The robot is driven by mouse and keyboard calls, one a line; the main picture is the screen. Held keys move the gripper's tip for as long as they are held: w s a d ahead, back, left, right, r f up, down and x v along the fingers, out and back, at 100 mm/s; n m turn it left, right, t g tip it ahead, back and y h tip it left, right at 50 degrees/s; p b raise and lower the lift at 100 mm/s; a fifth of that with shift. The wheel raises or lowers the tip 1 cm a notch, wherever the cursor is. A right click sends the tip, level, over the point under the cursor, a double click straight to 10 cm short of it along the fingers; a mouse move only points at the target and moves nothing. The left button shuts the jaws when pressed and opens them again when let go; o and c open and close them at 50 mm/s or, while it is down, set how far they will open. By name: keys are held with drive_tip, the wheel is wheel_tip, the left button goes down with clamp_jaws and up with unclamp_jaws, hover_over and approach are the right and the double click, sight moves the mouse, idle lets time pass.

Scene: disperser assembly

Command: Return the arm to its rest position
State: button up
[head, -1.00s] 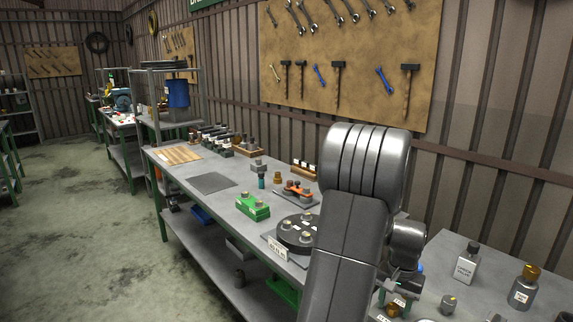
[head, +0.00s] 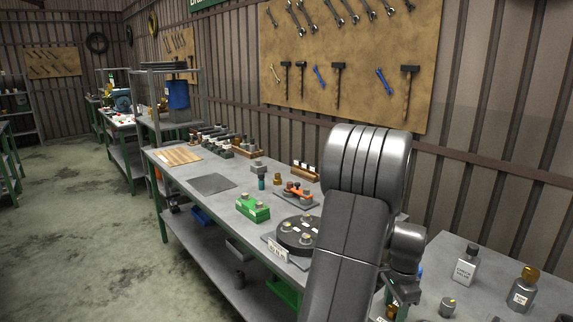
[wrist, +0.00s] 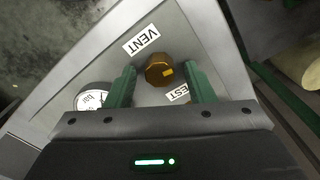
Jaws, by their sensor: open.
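My gripper (wrist: 161,88) is open, with its two green fingers apart in the wrist view. A brass knob (wrist: 159,70) with a yellow mark shows between and just beyond the fingertips. No contact with it is visible. It sits on a grey panel (wrist: 75,75) with a VENT label (wrist: 141,40) and a second label ending in "EST" (wrist: 178,93). A round gauge (wrist: 91,96) is partly hidden behind the left finger.
The long grey bench (head: 190,172) holds a green block (head: 252,208), a dark round fixture (head: 298,235) and an orange tool (head: 297,190). A tool board (head: 350,60) hangs on the wall behind.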

drive_tip(key=shift+m, duration=0.8)
